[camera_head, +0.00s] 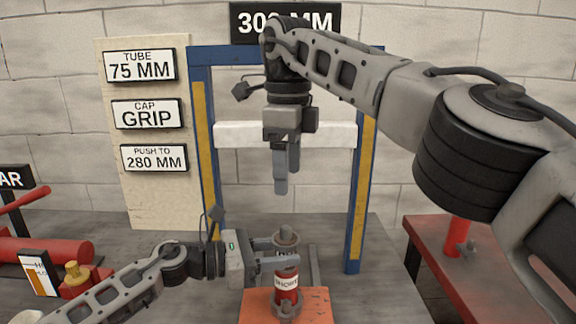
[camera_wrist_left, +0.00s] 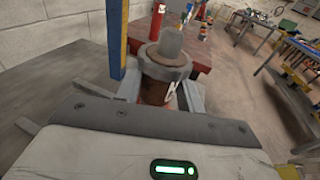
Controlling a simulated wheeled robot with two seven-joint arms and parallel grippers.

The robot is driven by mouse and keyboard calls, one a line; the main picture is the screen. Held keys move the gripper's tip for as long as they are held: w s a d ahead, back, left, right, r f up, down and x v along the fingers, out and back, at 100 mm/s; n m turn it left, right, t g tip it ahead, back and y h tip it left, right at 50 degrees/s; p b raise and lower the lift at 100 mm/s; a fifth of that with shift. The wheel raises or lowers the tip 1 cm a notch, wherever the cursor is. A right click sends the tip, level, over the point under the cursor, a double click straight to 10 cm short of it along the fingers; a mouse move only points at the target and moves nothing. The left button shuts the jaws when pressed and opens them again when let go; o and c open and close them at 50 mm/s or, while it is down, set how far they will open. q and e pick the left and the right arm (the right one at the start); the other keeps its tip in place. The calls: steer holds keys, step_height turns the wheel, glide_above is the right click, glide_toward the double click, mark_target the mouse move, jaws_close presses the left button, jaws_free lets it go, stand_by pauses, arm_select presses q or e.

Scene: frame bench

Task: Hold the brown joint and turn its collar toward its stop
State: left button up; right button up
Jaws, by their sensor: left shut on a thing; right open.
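The brown joint (camera_head: 287,282) stands upright on an orange block on the bench, with a label on its body. A grey collar (camera_head: 287,240) with a rounded top sits at its upper end; the collar also shows in the left wrist view (camera_wrist_left: 165,64), above the brown body (camera_wrist_left: 156,92). My left gripper (camera_head: 284,262) comes in from the left and is shut on the joint's body below the collar. Its fingers (camera_wrist_left: 161,90) lie on both sides of the body. My right gripper (camera_head: 286,182) is open and empty, pointing down above the collar, apart from it.
The orange block (camera_head: 318,305) stands on the grey bench (camera_head: 385,295). A blue frame (camera_head: 356,200) with a white crossbar (camera_head: 325,134) stands behind. A sign board (camera_head: 150,200) is at the back left. Red parts (camera_head: 50,250) lie at left; a red table (camera_head: 465,250) stands at right.

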arm_select(q)
steer(key=o, duration=0.8)
steer(key=shift+a, duration=0.1)
